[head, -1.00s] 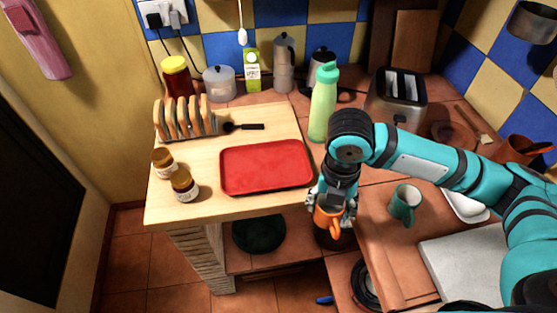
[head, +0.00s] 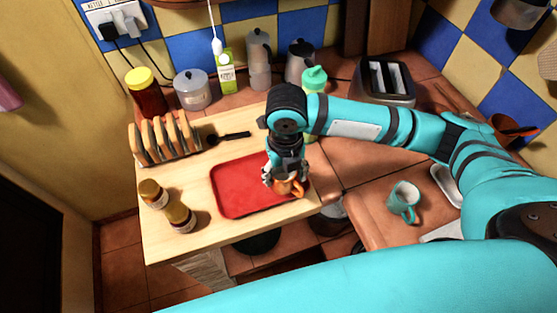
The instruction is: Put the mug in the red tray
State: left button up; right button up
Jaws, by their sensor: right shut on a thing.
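An orange mug (head: 289,187) is held in my right gripper (head: 283,178), which is shut on it. The gripper hides the mug's upper part, and its handle points to the right. The mug is over the right end of the red tray (head: 232,190), near its edge. I cannot tell whether it touches the tray. The tray is otherwise empty and lies on the light wooden board. My left gripper is not in view.
Two small jars (head: 179,216) stand left of the tray, with a toast rack (head: 165,138) behind them. A dark spoon (head: 228,137) lies behind the tray. A teal mug (head: 403,202) stands on the right counter. A green bottle (head: 314,80) is partly hidden by my arm.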

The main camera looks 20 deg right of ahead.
jog(key=w, duration=0.4)
jog(key=shift+d+f+p, duration=0.15)
jog(key=shift+p, duration=0.15)
jog(key=shift+w+d+f, duration=0.15)
jog(key=shift+w+f, duration=0.2)
jog(key=shift+w, duration=0.15)
notch_tip(320, 180, down, 2)
jog(key=shift+f+p, duration=0.15)
jog(key=shift+p, duration=0.55)
jog(key=shift+f, duration=0.55)
jog(key=o, duration=1)
jog(key=shift+o, duration=1.1)
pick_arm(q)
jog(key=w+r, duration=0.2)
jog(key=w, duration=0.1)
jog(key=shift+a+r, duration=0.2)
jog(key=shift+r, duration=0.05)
pick_arm(e)
jog(key=shift+o, duration=0.5)
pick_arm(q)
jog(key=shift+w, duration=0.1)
pick_arm(e)
jog(key=shift+r, duration=0.15)
